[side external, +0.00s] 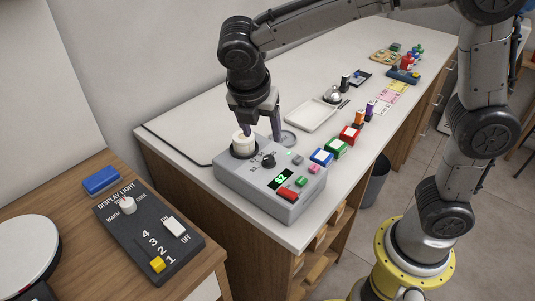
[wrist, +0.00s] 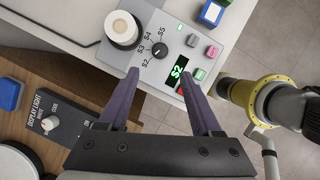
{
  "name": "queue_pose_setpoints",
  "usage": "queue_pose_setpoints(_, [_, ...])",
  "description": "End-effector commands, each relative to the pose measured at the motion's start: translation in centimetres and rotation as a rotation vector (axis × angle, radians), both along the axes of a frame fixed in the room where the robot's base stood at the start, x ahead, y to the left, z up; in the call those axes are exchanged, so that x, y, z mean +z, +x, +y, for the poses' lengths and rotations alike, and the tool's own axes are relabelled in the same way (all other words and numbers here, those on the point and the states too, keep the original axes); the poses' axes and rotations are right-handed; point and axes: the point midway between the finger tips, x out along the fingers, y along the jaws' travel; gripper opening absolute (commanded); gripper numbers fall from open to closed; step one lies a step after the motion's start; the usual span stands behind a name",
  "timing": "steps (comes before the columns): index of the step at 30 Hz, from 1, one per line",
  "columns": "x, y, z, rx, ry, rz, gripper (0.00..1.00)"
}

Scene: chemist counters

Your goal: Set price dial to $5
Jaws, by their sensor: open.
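The price dial is a small black knob (wrist: 160,51) on top of a grey register box (side external: 232,188). It also shows in the side external view (side external: 268,160). Marks from $2 to $5 curve around it. The green display (wrist: 178,68) reads $2, also in the side external view (side external: 281,178). My gripper (wrist: 160,79) is open and empty, pointing down above the box. In the wrist view the dial lies just beyond the gap between its purple-grey fingertips. In the side external view my gripper (side external: 262,134) is above and behind the dial, with no visible contact.
A white cylinder (side external: 243,143) stands on the box beside the dial, close to one finger. Red (side external: 287,194), green and pink buttons sit by the display. Coloured blocks (side external: 321,157) line the counter to the right. A display light panel (side external: 148,232) is on the wooden desk at left.

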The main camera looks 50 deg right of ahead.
Motion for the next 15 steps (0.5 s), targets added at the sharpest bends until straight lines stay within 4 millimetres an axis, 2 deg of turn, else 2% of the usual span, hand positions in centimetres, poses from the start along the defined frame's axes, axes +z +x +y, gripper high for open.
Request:
queue_pose_setpoints(9, [-5.9,0.8,-2.4,-0.003,-0.002,0.005,0.66])
queue_pose_setpoints(15, [-8.8,1.3,-3.5,-0.003,-0.001,0.003,0.66])
